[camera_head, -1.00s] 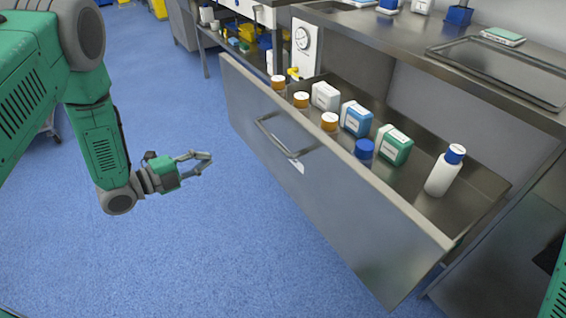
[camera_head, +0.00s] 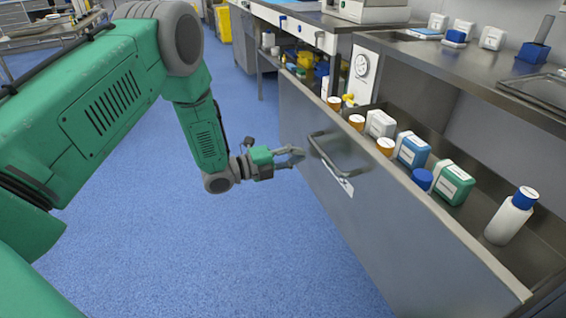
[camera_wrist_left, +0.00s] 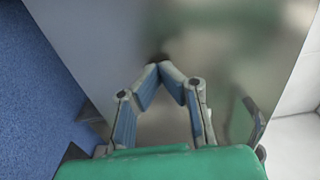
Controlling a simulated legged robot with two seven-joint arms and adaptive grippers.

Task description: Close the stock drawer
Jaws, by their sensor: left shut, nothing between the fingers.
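The stock drawer (camera_head: 385,215) is pulled out, and its grey metal front faces the left of the head view. A bar handle (camera_head: 338,155) is fixed on the front, with a white label below it. Bottles and boxes stand inside the drawer. My left gripper (camera_head: 300,155) is shut and empty, just left of the handle. In the left wrist view the closed fingertips (camera_wrist_left: 160,70) point at the drawer front (camera_wrist_left: 230,50), very close to it; I cannot tell whether they touch. The handle shows at the right (camera_wrist_left: 255,120). My right gripper is out of view.
The drawer holds orange-capped bottles (camera_head: 356,122), a white box (camera_head: 380,124), a blue box (camera_head: 413,150), a green box (camera_head: 450,183) and a white bottle (camera_head: 510,218). A steel counter (camera_head: 450,65) runs above. Blue floor (camera_head: 230,260) is clear on the left.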

